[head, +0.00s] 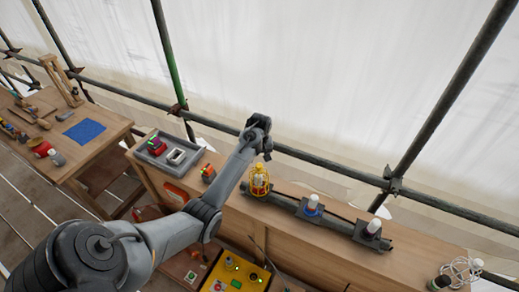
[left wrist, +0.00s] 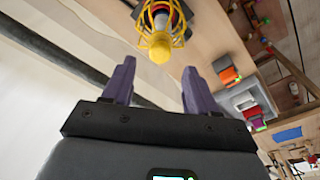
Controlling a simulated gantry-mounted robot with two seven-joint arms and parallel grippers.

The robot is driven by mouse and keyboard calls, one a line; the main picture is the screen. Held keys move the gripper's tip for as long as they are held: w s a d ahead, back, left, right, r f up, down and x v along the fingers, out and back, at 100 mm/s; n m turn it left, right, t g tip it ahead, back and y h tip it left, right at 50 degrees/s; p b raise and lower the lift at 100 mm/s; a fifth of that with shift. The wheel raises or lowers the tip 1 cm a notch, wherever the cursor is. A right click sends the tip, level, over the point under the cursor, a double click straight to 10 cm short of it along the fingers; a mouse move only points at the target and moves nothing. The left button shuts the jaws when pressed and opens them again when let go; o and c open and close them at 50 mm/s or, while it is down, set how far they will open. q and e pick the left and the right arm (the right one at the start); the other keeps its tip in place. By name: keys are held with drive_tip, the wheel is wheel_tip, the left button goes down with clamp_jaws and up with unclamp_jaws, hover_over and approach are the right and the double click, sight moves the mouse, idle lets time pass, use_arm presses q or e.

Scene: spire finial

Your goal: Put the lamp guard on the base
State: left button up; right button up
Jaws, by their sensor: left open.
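The yellow wire lamp guard (head: 259,182) stands upright at the left end of a dark rail-like base (head: 337,222) on the wooden bench. A pale lamp shows inside its wires. In the left wrist view the guard (left wrist: 160,42) lies just beyond the fingertips, roughly centred between them. My left gripper (head: 262,150) is above the guard in the head view. Its purple fingers (left wrist: 159,72) are apart, with nothing between them. Whether the guard is fully seated cannot be told. My right gripper is not in view.
Two uncaged white lamps, one on a blue collar (head: 313,205) and one on a dark collar (head: 373,228), stand along the rail. A grey tray (head: 157,151) and an orange block (head: 208,173) are to the left. Scaffold poles run behind the bench. A coiled white cable (head: 461,271) lies at right.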

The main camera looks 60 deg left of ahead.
use_arm(q)
wheel_tip(320, 180, up, 5)
drive_tip(key=s+d+f+m+t+y, duration=0.1)
drive_tip(key=s+d+f+m, duration=0.35)
drive_tip(key=d, duration=0.45)
drive_tip(key=s+d+f+m+y, duration=0.1)
drive_tip(key=s+d+f+m, duration=0.3)
drive_tip(key=d, duration=0.5)
drive_tip(key=s+d+r+m+t+h, duration=0.1)
drive_tip(key=s+d+m, duration=0.2)
drive_tip(key=s+d, duration=0.4)
drive_tip(key=s+d+r+m+t+h, duration=0.1)
drive_tip(key=s+d+r+m+h, duration=0.1)
drive_tip(key=s+d, duration=0.6)
drive_tip(key=d+m, duration=0.1)
drive_tip(key=d, duration=0.3)
drive_tip(key=shift+s+d+r, duration=0.15)
drive_tip(key=shift+d, duration=0.2)
drive_tip(key=shift+m, duration=0.25)
